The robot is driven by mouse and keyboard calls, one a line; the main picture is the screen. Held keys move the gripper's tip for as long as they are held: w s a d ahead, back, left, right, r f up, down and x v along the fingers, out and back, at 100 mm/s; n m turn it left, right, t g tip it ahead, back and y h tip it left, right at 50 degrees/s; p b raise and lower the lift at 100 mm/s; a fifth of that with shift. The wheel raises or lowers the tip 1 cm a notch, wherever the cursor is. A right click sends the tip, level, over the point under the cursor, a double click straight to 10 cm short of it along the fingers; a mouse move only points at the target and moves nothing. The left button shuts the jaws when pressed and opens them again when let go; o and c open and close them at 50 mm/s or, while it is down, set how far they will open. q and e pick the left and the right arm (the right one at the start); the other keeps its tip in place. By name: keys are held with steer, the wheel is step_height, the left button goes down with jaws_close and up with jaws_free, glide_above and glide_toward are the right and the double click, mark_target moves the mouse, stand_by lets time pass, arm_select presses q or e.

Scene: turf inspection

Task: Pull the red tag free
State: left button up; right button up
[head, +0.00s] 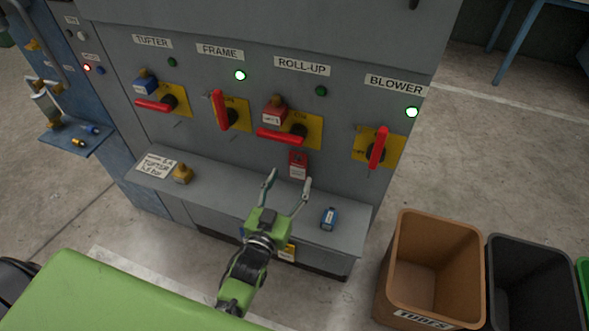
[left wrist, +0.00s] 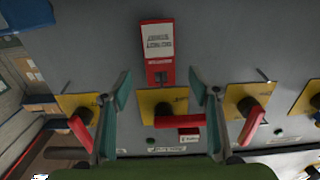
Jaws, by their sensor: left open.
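The red tag (head: 298,168) with a white label hangs flat against the grey cabinet front, below the ROLL-UP switch (head: 295,132). It also shows in the left wrist view (left wrist: 157,52), upside down, at the top middle. My left gripper (head: 289,179) is open and empty, its fingers pointing at the cabinet just below and in front of the tag. In the left wrist view the tag lies beyond the gap between the fingertips (left wrist: 160,84), and neither finger touches it. A red padlock (head: 275,112) with a white label sits at the ROLL-UP switch. My right gripper is not in view.
A brown bin (head: 432,245) and a dark bin (head: 532,285) stand on the floor at right.

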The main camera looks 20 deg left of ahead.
mark_target(298, 164)
arm_select(q)
steer(key=shift+w+d, duration=0.1)
steer(key=shift+w, duration=2.3)
steer(key=c, duration=1.2)
